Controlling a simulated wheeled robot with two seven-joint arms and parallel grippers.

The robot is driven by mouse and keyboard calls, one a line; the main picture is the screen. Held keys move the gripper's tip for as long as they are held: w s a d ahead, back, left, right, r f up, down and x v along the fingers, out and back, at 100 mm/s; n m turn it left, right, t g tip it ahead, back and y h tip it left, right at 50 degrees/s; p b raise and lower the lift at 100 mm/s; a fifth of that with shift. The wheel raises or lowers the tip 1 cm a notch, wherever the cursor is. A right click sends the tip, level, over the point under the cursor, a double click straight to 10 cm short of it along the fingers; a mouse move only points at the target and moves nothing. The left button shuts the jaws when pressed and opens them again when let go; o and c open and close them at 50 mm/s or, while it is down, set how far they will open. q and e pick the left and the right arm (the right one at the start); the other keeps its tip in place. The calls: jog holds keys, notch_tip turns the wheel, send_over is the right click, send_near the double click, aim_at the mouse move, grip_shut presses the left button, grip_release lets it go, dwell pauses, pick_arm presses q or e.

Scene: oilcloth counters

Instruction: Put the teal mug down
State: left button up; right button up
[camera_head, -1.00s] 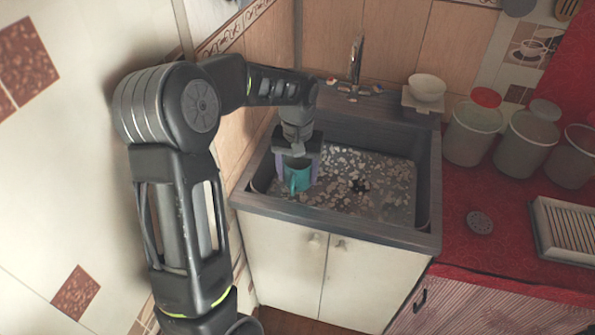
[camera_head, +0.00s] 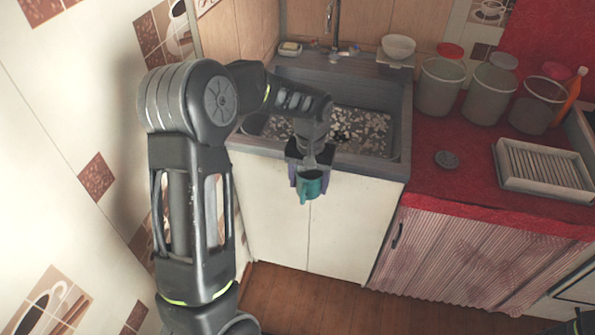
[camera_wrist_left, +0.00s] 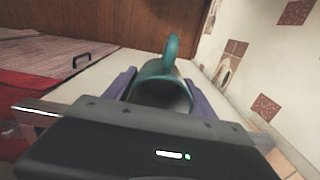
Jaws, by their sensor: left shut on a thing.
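The teal mug (camera_head: 311,184) is in my left gripper (camera_head: 308,180), in front of the sink cabinet's white doors in the head view. The gripper is shut on it, with a purple finger pad on each side. The mug hangs in the air, clear of any surface. In the left wrist view the mug (camera_wrist_left: 165,88) sits between the purple fingers, its handle pointing away from the camera.
The sink (camera_head: 365,132) is behind the gripper. To the right, a red counter (camera_head: 445,185) holds several clear jars, a dark round disc (camera_head: 446,159) and a white dish rack (camera_head: 543,170). Bare red cloth lies left of the rack. A white bowl (camera_head: 398,46) stands behind the sink.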

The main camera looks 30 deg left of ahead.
pick_arm(q)
jog(key=s+d+f+m+b, duration=0.2)
jog(key=d+f+b, duration=0.4)
jog(key=d+f, duration=0.7)
notch_tip(320, 180, down, 3)
jog(key=shift+r+m, duration=0.1)
jog(key=shift+m, duration=0.7)
jog(key=shift+d, duration=0.15)
